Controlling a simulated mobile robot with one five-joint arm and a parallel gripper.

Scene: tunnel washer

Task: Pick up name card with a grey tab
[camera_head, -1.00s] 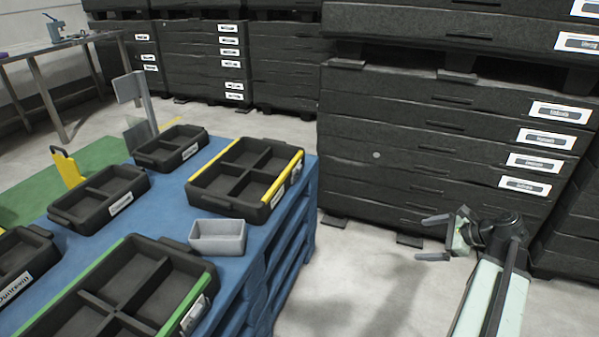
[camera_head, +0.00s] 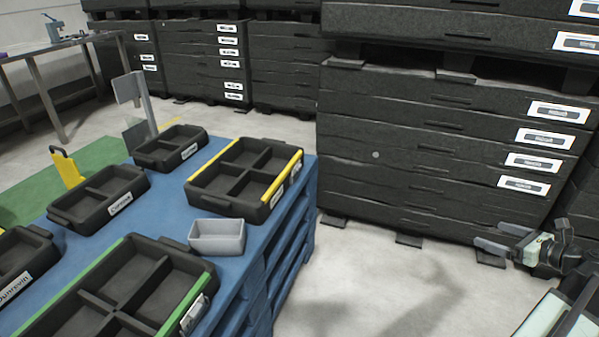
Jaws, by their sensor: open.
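My gripper (camera_head: 490,236) is open and empty at the right, in front of the tall dark stack and clear of the blue pallet. White name cards sit on the tray fronts. One card (camera_head: 277,196) is on the yellow-edged tray (camera_head: 226,203), with another white card (camera_head: 296,174) beside it. One card (camera_head: 194,315) is on the green-edged tray (camera_head: 206,276). Others are on the black trays at the left, such as this card (camera_head: 120,204) and this card (camera_head: 189,151). The cards are too small for me to tell which has a grey tab.
The trays and a small grey bin (camera_head: 217,237) stand on a blue pallet (camera_head: 296,228). Dark stacked slabs (camera_head: 400,130) with white labels block the right and back. Open floor (camera_head: 370,285) lies between the pallet and the stack. A metal table (camera_head: 60,55) is far left.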

